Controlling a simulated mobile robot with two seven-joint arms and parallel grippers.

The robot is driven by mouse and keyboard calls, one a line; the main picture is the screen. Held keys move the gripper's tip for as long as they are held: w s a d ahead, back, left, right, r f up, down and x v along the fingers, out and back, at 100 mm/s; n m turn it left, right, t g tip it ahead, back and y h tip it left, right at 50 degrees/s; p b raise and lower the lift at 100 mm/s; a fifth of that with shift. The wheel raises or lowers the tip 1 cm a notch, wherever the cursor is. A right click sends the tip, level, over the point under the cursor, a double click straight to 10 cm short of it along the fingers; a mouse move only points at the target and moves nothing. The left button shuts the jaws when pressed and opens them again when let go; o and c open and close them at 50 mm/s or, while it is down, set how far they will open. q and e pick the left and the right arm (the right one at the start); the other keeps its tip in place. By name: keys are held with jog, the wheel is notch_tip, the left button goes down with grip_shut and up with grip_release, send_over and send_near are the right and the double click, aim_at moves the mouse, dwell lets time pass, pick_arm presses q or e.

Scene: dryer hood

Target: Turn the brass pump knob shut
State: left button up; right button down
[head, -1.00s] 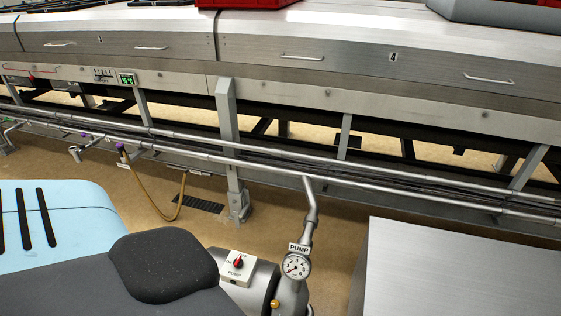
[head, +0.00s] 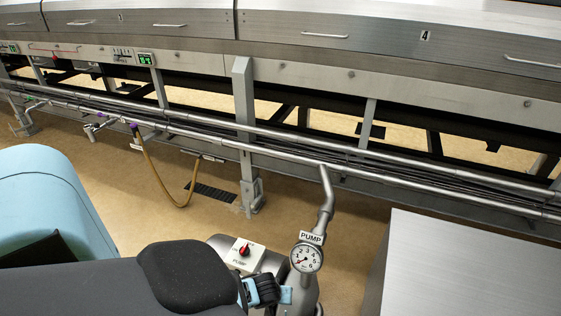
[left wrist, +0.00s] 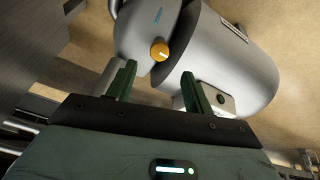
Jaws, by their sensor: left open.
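The brass knob (left wrist: 160,50) sits on the end face of the grey pump body (left wrist: 240,60) in the left wrist view, with a pale mark across its face. My left gripper (left wrist: 159,72) is open, its two dark green fingers apart and empty. In that picture the knob lies just beyond the fingertips, between their lines; I cannot tell the exact gap. In the head view, dark and light-blue parts of my left arm's end (head: 264,291) stand in front of the pump, and the knob is hidden there. My right gripper is not in view.
A pressure gauge (head: 306,258) under a PUMP sign stands beside the arm's end on the pump's pipe (head: 326,200). A white switch box (head: 234,258) with a red knob is close by. A steel-topped cabinet (head: 450,270) is at right; the long dryer (head: 300,60) runs behind.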

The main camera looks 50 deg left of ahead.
pick_arm(q)
jog(key=b+x, duration=0.3)
jog(key=x, duration=0.3)
jog(key=shift+f, duration=0.35)
jog(key=shift+w+a+f+b, duration=0.1)
jog(key=shift+w+f+b, duration=0.15)
jog(key=shift+b, duration=0.1)
jog(key=shift+w+f, duration=0.1)
jog(key=shift+f, duration=0.1)
jog(key=shift+c, duration=0.4)
jog(key=c, duration=0.9)
